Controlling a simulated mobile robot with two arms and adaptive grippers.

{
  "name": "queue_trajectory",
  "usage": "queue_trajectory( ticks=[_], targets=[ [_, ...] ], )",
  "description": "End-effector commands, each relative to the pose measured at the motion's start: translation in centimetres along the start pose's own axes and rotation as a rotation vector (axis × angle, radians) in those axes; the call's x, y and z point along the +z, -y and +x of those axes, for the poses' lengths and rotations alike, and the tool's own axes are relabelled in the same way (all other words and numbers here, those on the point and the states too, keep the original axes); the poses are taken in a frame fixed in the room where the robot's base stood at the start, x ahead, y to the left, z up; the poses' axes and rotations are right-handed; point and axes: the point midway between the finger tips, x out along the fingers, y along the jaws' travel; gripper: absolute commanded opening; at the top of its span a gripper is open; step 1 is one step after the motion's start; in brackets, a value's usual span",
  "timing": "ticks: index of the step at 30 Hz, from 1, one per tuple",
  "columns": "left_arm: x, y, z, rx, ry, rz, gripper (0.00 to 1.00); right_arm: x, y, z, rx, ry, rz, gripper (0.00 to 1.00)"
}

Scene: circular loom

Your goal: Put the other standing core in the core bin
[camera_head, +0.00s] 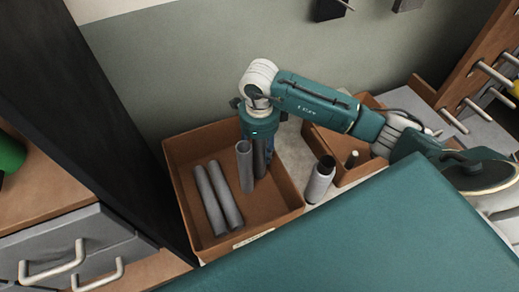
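The core bin (183,155) is an open brown-orange box. Two grey cores (208,201) lie side by side on its floor, and a third grey core (245,169) is upright inside it. My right gripper (262,165) points down into the bin, directly beside and behind the upright core. Its fingers are dark and partly hidden by that core, so I cannot tell whether they are open or hold anything. A standing core (320,180), pale with a dark hollow top, is outside the bin to its right. My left gripper is not in view.
A second brown-orange box (345,180) stands to the right, with a small upright piece (352,158) in it. A large teal surface (370,235) fills the front right. A dark panel (85,110) and grey drawers (75,250) are at left. A wooden peg rack (480,75) is at far right.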

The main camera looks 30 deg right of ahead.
Motion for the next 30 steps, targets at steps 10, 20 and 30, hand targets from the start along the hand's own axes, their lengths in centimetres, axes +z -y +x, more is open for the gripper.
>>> queue_trajectory(
  ticks=[10, 20, 30],
  targets=[
    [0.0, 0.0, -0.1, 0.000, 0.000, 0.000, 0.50, 0.1, 0.1, -1.1, -0.002, 0.003, 0.000, 0.39],
    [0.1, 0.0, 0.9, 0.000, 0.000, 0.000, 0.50, 0.1, 0.2, -7.9, -0.005, 0.004, -0.001, 0.39],
    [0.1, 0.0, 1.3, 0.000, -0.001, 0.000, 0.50, 0.0, 0.1, -12.1, -0.001, 0.000, 0.000, 0.39]
  ],
)
